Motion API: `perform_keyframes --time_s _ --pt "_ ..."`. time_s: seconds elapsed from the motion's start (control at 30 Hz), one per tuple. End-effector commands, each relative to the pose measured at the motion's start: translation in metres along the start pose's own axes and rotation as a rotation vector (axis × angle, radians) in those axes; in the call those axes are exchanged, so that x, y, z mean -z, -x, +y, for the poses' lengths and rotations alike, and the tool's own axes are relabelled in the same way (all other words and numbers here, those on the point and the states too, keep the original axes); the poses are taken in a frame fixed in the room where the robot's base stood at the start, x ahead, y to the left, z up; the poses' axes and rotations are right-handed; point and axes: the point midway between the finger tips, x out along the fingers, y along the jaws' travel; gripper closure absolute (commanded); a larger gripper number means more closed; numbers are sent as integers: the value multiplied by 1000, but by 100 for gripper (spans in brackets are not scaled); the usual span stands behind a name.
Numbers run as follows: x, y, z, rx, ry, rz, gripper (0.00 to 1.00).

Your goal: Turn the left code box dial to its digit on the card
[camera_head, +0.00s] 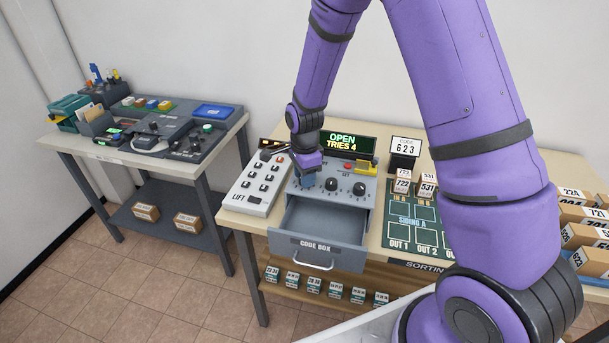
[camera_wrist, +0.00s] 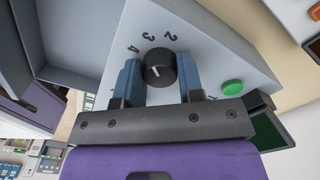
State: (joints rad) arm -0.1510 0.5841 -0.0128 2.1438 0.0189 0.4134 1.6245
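The grey code box (camera_head: 348,188) stands on the middle table with its drawer (camera_head: 318,234) pulled out. Its display (camera_head: 348,145) reads OPEN, TRIES 4. The middle dial (camera_head: 331,184) and right dial (camera_head: 359,188) show. The left dial is mostly hidden by my gripper (camera_head: 308,181) in the head view. In the wrist view the black left dial (camera_wrist: 160,70) sits between the blue fingers of my gripper (camera_wrist: 161,82), which appear to touch both sides. The digits 4, 3 and 2 show beside it; others are hidden.
A keypad marked LIFT (camera_head: 256,186) lies close left of the code box. A green sorting mat (camera_head: 415,225) with small boxes is to the right. The open drawer juts out in front. A green button (camera_wrist: 232,87) is near the fingers.

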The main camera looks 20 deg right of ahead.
Motion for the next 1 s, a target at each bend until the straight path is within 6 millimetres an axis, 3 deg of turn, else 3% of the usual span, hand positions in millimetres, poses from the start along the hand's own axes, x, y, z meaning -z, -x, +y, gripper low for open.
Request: perform_keyframes --time_s 0.07,0.47,1.0 --pt "0 0 0 0 0 0 88" --pt "0 0 0 0 63 0 88" --pt "0 0 0 0 508 0 88"
